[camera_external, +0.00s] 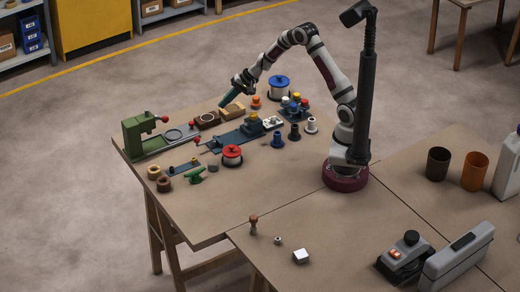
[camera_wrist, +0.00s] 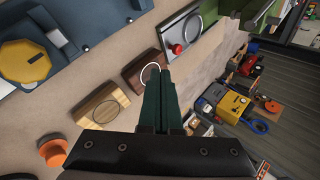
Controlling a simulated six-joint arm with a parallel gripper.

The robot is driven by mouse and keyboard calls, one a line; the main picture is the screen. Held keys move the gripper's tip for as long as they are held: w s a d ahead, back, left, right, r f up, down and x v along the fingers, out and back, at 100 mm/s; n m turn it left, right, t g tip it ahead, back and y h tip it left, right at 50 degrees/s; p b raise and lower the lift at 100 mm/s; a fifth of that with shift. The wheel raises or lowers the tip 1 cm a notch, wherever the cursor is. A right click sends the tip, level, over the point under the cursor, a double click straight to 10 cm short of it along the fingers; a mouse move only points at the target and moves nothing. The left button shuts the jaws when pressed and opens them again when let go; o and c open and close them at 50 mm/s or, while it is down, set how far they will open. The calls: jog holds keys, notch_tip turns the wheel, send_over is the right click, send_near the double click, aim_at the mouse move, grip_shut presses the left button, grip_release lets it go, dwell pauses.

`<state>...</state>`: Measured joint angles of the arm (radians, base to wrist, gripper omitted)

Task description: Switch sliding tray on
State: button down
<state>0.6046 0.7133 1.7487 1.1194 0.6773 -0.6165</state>
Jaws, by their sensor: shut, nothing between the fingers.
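My gripper (camera_external: 224,103) has dark green fingers, pressed together and empty, pointing down and left above the table; its fingertips show in the wrist view (camera_wrist: 160,73). A grey tray-like plate (camera_external: 180,140) with a dark ring lies at the foot of a green machine (camera_external: 138,132) at the table's far left. The plate also shows at the top of the wrist view (camera_wrist: 167,32), with a red knob (camera_wrist: 177,49). My fingers are to the right of this plate, apart from it. I cannot tell from the frames whether the tray is on or off.
A brown block (camera_external: 207,120) with a ring and a wooden block (camera_external: 232,110) sit near my fingertips. A blue slide bed (camera_external: 232,138), a red-topped spool (camera_external: 232,155) and a blue-topped spool (camera_external: 279,87) stand nearby.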

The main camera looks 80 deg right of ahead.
aim_at(178, 137)
jog(key=x, duration=0.7)
jog(key=shift+w+a+f, duration=0.15)
jog(key=shift+f, duration=0.15)
jog(key=w, duration=0.2)
jog(key=w+a+f, duration=0.1)
jog(key=shift+w, duration=0.2)
jog(key=shift+w+a, duration=0.15)
jog(key=shift+w, duration=0.25)
jog(key=w+a, duration=0.7)
jog(key=shift+w+a, duration=0.25)
jog(key=shift+a, duration=0.05)
